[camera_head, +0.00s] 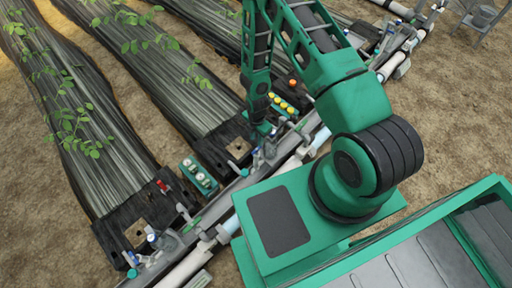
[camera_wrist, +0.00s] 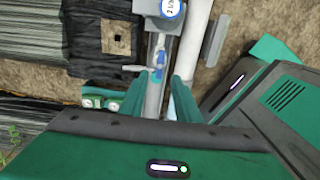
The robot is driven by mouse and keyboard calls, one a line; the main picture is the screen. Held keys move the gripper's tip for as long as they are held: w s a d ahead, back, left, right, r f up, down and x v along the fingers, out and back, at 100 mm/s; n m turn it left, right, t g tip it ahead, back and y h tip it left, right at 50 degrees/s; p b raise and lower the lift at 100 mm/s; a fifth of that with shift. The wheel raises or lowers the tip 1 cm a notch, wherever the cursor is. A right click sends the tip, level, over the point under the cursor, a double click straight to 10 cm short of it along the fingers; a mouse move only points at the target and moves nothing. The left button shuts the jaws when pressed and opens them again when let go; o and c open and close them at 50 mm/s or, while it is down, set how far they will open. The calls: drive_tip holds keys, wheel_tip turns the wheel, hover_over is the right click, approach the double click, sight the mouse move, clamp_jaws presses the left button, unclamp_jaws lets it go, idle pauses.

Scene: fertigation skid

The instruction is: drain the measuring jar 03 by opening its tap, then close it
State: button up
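My gripper (camera_wrist: 158,86) shows in the wrist view as two green fingers apart, with nothing seen clamped between them. A blue tap-like fitting (camera_wrist: 157,60) with a pale lever (camera_wrist: 134,68) lies just beyond and between the fingertips, on a grey pipe-like part. I cannot tell whether the fingers touch it, or whether the tap is open. In the head view my gripper (camera_head: 263,128) is low over the pipe line, partly hiding the fittings there. No number 03 is readable, and I cannot make out which jar this is or its liquid level.
A round blue-rimmed gauge (camera_wrist: 170,8) sits at the top of the wrist view, with a white pipe (camera_wrist: 195,40) to its right. A green block with dials (camera_wrist: 100,100) is left of the fingers. Black plastic-covered beds (camera_head: 75,110) lie left of the pipes in the head view.

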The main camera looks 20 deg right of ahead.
sight(256, 149)
wheel_tip(256, 149, down, 8)
drive_tip(key=shift+f, duration=0.1)
idle(0.4)
clamp_jaws()
